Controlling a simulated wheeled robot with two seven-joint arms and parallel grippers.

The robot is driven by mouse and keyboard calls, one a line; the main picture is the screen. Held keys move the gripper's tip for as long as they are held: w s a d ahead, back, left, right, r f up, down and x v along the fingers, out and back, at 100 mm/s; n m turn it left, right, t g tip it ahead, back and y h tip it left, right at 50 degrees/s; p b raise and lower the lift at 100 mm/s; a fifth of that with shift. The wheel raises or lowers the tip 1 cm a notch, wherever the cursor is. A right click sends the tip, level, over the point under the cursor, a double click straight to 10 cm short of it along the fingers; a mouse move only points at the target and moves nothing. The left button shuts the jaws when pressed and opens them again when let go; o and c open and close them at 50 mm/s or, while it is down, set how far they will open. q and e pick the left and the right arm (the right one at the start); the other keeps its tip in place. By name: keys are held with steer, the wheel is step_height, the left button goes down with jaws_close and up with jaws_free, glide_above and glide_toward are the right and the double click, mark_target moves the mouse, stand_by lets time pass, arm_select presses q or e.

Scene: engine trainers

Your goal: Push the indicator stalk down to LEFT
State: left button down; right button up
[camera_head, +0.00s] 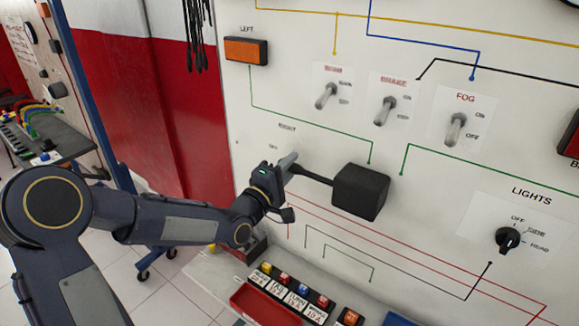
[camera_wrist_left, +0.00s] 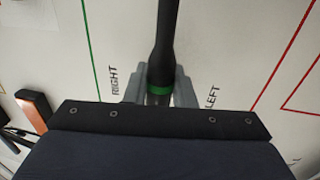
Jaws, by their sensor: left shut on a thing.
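The indicator stalk (camera_head: 313,176) is a black rod sticking out leftward from a black box (camera_head: 361,191) on the white panel. My left gripper (camera_head: 289,163) is shut on the stalk's free end. In the left wrist view the stalk (camera_wrist_left: 165,40) runs between the two grey fingers, with a green band (camera_wrist_left: 159,89) near its tip. There the RIGHT label (camera_wrist_left: 115,80) is on one side of the stalk and the LEFT label (camera_wrist_left: 213,98) on the other. In the head view the RIGHT label (camera_head: 287,128) is above the gripper, and the stalk's LEFT label is hidden. My right gripper is out of view.
Toggle switches including FOG (camera_head: 456,130), and a LIGHTS knob (camera_head: 508,240), are on the panel to the right. An orange lamp (camera_head: 246,50) is above. A red tray (camera_head: 266,305) and labelled fuses (camera_head: 294,290) are below.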

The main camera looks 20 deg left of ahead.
arm_select(q)
steer(key=shift+f, duration=0.1)
steer(key=f+n+b, duration=0.1)
steer(key=b, duration=0.1)
steer(key=f+n+b, duration=0.2)
steer(key=d+f+n+y+b, duration=0.1)
steer(key=f+n+b, duration=0.1)
steer(key=shift+s, duration=0.2)
steer(key=c, duration=1.3)
jaws_free()
steer(key=shift+r, duration=0.1)
steer(key=shift+o, duration=0.2)
steer(key=shift+a, duration=0.1)
